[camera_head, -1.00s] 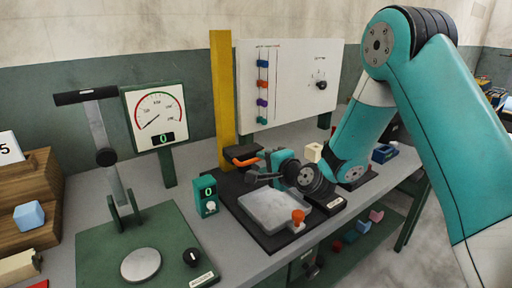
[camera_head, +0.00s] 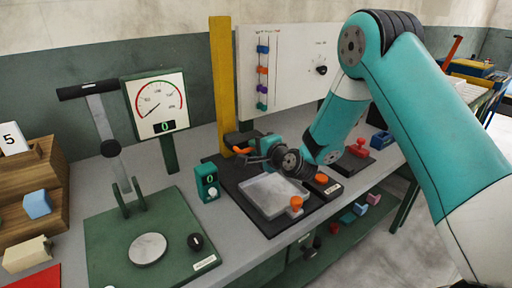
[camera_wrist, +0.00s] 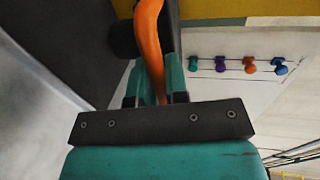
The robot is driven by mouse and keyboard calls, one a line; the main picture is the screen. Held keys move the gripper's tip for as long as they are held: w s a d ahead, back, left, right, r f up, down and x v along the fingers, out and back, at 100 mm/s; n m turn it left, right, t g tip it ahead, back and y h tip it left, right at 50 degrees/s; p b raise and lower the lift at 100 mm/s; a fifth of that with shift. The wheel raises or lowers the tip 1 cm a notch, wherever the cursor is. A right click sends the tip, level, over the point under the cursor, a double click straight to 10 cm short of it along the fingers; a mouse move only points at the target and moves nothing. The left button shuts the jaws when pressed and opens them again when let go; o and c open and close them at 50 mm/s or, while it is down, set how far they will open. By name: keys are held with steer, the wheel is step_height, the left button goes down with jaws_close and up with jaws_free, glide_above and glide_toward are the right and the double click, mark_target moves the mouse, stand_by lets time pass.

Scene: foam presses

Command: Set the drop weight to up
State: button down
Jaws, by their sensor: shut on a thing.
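The drop weight (camera_head: 238,139) is a dark block on the yellow upright post (camera_head: 221,80), low on the post just above the dark base. Its orange handle (camera_head: 241,151) sticks out at the front. My gripper (camera_head: 254,155) reaches it from the right. In the wrist view the curved orange handle (camera_wrist: 149,40) runs down between the two teal fingers (camera_wrist: 156,85), which are shut on it. The gripper hides the handle's lower end. A shallow grey tray (camera_head: 270,196) sits on the base below my gripper.
A green counter box (camera_head: 207,182) reading 0 stands left of the base. A lever press (camera_head: 108,140) with a dial gauge (camera_head: 156,106) is further left. An orange knob (camera_head: 296,204) is at the tray's front corner. A white panel (camera_head: 290,68) with coloured sliders stands behind.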

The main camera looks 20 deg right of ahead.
step_height(320, 180, up, 25)
steer(key=p, duration=1.6)
steer(key=shift+p, duration=0.3)
steer(key=shift+w, duration=0.1)
steer(key=c, duration=1.3)
jaws_free()
steer(key=shift+o, duration=0.9)
steer(key=shift+f, duration=0.2)
steer(key=b+v, duration=0.8)
steer(key=v, duration=0.9)
steer(key=shift+s, duration=0.3)
